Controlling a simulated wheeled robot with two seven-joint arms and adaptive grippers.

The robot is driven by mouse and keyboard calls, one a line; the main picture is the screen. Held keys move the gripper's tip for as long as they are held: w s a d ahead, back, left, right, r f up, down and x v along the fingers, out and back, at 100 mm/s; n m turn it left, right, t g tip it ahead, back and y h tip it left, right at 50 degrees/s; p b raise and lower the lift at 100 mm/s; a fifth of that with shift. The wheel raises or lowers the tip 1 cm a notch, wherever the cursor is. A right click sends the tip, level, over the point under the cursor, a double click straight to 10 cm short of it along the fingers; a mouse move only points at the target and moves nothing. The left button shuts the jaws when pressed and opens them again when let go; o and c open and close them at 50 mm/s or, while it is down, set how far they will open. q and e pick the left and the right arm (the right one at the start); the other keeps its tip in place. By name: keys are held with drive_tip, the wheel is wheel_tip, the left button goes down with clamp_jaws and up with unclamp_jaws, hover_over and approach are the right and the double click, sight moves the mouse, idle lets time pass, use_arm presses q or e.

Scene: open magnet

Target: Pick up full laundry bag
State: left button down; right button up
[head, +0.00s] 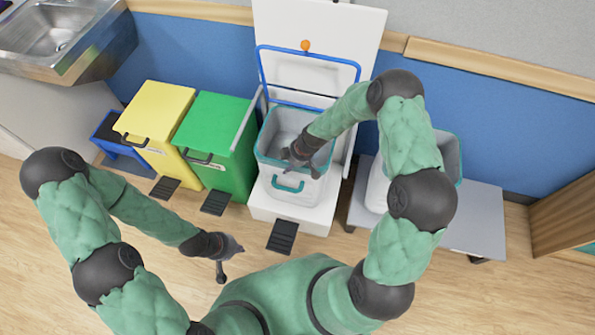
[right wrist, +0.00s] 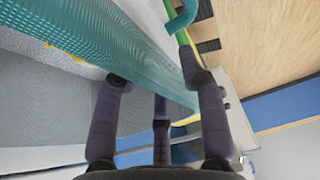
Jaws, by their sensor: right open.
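A white laundry bag (head: 295,188) with a teal rim and a teal front handle stands upright in the open white unit. Its inside looks grey, and I cannot make out contents. My right gripper (head: 298,158) is open at the bag's front rim. In the right wrist view its fingers (right wrist: 160,85) are spread on either side of the teal rim band (right wrist: 145,55), with no visible grip. The teal handle (right wrist: 181,17) shows at the top there. My left gripper (head: 228,262) hangs empty above the floor, its fingers apart.
A raised lid with a blue frame (head: 308,50) stands behind the bag. Green (head: 215,135) and yellow (head: 158,115) bins stand to the left. Another teal-rimmed container (head: 447,155) sits on a grey low stand (head: 475,220) to the right, partly behind my right arm. Black pedals lie in front.

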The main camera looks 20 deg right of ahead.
idle(0.6)
clamp_jaws()
drive_tip(key=shift+w, duration=0.15)
